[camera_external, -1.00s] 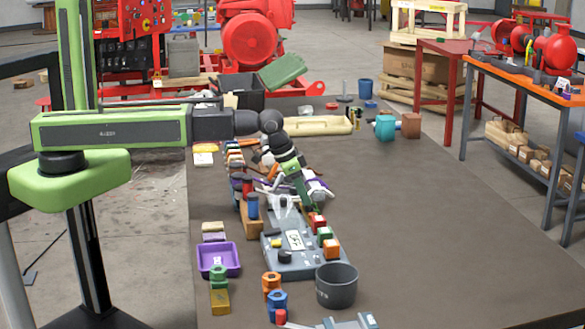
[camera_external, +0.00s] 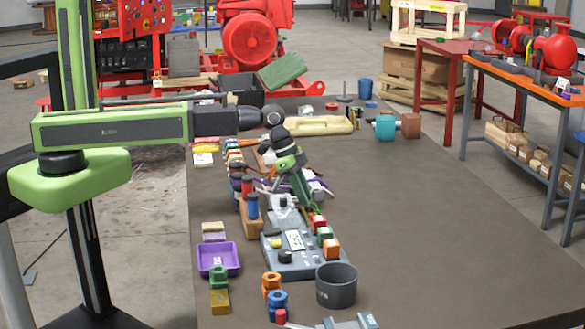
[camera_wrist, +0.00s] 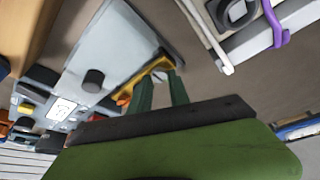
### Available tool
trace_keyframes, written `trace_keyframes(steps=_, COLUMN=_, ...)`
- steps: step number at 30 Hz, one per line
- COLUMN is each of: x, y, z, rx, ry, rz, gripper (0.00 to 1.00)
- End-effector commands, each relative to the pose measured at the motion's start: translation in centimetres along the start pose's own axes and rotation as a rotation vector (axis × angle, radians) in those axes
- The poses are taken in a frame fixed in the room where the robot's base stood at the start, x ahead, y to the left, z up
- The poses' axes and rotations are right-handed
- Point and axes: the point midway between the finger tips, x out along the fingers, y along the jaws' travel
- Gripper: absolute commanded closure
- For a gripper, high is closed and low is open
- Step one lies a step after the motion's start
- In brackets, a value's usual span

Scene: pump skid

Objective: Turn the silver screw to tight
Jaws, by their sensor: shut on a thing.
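My gripper (camera_wrist: 160,88) is pointed down at the far end of the grey panel unit (camera_external: 290,268); it also shows in the external view (camera_external: 310,206). Its two dark green fingers are shut with a small gap between them. A small silver piece, which looks like the head of the silver screw (camera_wrist: 164,74), shows between the fingertips. The fingers hide most of it, so its turn angle and how deep it sits cannot be told. A yellow-orange part (camera_wrist: 153,67) lies around the fingertips, beside the grey plate (camera_wrist: 115,45).
A black knob (camera_wrist: 93,80) stands on the plate. Red (camera_external: 318,222) and orange (camera_external: 332,248) blocks line the panel's right edge. A dark grey bin (camera_external: 337,287) and a purple tray (camera_external: 218,258) stand nearby. The table's right side is clear.

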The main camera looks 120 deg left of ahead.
Motion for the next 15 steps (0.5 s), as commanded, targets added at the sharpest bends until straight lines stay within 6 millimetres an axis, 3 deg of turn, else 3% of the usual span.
trace_keyframes(steps=9, x=0.0, y=0.0, z=0.05, rx=0.001, ry=-0.001, rz=0.0, gripper=1.0)
trace_keyframes(steps=10, x=0.0, y=0.0, z=0.05, rx=0.001, ry=-0.002, rz=0.0, gripper=0.74)
trace_keyframes(steps=15, x=0.0, y=0.01, z=0.03, rx=0.0, ry=-0.001, rz=0.0, gripper=0.56)
